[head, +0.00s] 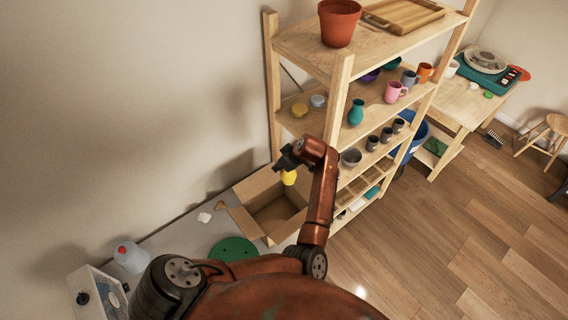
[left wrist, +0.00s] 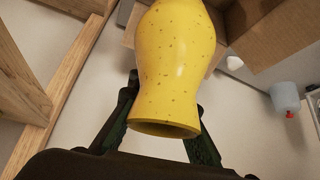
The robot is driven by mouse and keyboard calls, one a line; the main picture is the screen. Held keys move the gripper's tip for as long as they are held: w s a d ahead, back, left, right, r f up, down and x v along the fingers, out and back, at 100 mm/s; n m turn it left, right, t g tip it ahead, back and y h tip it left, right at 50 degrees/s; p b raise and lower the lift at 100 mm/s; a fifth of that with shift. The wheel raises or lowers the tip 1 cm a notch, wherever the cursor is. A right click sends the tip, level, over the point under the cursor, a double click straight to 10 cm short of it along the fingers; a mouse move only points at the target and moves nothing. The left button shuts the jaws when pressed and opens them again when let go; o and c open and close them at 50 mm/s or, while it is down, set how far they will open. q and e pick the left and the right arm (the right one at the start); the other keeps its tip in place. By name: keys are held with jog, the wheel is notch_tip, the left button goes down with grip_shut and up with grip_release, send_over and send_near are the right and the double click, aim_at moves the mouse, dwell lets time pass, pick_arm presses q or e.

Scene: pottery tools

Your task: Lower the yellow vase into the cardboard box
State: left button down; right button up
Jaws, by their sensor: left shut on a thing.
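The yellow vase (head: 289,177) is speckled and hangs below my left gripper (head: 290,160) in the head view, over the back part of the open cardboard box (head: 245,222). In the left wrist view the vase (left wrist: 177,50) fills the upper middle, its rim towards the camera. My left gripper (left wrist: 163,122) is shut on the vase near its neck, one finger on each side. The box (left wrist: 275,38) shows beyond the vase at the upper right. The vase's base is out of the wrist picture. My right gripper is not in view.
A wooden shelf (head: 342,95) with pots and mugs stands right beside the box. A green disc (head: 233,249) lies in front of the box. A white lump (head: 204,217) and a clear jug (head: 131,257) stand to the left.

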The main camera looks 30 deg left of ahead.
pick_arm(q)
notch_tip(320, 180, down, 9)
jog(key=s+a+b, duration=0.1)
jog(key=b, duration=0.5)
jog(key=shift+f, duration=0.2)
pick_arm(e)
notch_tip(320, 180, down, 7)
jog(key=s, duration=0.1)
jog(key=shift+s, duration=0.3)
pick_arm(q)
jog(key=shift+s, duration=0.1)
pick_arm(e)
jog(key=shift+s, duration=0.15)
